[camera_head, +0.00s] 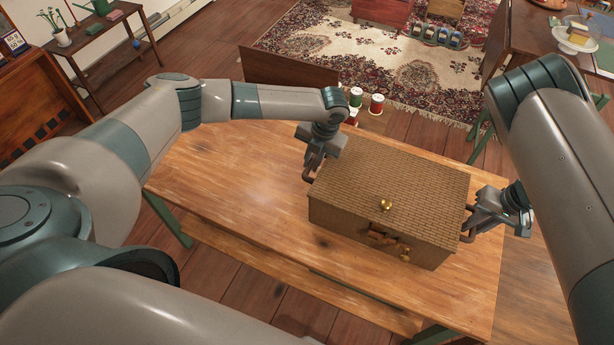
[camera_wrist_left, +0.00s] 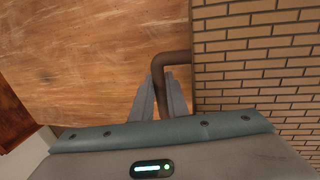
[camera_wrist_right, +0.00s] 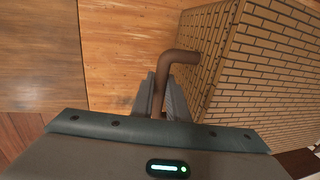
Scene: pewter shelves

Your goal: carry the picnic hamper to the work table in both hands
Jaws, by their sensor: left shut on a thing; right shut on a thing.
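The picnic hamper (camera_head: 405,185) is a brown woven box with a closed lid and brass-coloured fittings on its front. It is at the right part of the wooden work table (camera_head: 230,190), over the table top; whether its base touches the wood I cannot tell. My left gripper (camera_head: 309,176) is shut on the hamper's left handle, a brown bar that shows in the left wrist view (camera_wrist_left: 172,62). My right gripper (camera_head: 470,232) is shut on the right handle, which shows in the right wrist view (camera_wrist_right: 178,62). The hamper's woven sides show beside both grippers.
The left part of the table is bare. Several spools or jars (camera_head: 376,103) stand beyond the table's far edge. A patterned rug (camera_head: 400,65) lies on the floor behind. Another table (camera_head: 530,35) with a cake stand is at the back right.

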